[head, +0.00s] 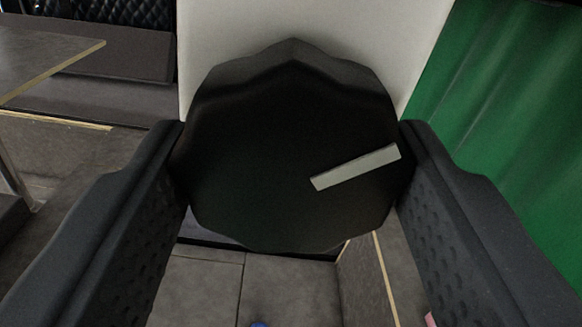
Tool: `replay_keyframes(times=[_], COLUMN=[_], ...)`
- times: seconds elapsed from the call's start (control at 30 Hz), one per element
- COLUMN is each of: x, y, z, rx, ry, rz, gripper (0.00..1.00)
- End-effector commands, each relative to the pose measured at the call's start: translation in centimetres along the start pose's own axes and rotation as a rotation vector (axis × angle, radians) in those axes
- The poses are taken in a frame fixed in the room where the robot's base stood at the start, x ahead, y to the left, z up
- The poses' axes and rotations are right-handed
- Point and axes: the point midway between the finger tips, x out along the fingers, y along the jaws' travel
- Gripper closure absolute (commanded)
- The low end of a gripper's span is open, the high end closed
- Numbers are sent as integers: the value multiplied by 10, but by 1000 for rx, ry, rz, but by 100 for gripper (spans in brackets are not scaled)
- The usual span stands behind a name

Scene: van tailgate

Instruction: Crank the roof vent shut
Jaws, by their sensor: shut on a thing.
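A large black knob (270,150) with a scalloped edge fills the middle of the head view. A pale grey bar (355,167) marks its face, running from near the centre to the right edge and tilted slightly up. My gripper (292,150) has one dark finger on each side of the knob, and both fingertips touch its rim. It is shut on the knob. The roof vent itself is not in view, and what lies behind the knob is hidden.
A white panel (225,35) stands behind the knob. A green curtain-like surface (510,110) is at right. A table (45,55) and a dark padded bench (110,50) are at left. Grey tiled floor (205,285) lies below, with a small blue thing (259,324) at the bottom edge.

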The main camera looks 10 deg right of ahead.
Motion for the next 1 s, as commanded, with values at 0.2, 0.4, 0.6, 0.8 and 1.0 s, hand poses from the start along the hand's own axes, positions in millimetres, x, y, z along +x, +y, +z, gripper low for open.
replay_keyframes(times=[0.2,0.4,0.6,0.8,1.0], x=[0,1,1,0,-1], y=[0,0,1,2,2], z=[4,2,2,-2,-3], rx=[-196,-386,-556,-691,-777], ry=[6,5,0,3,5], rz=[0,0,-1,2,2], gripper=[71,71,71,71,71])
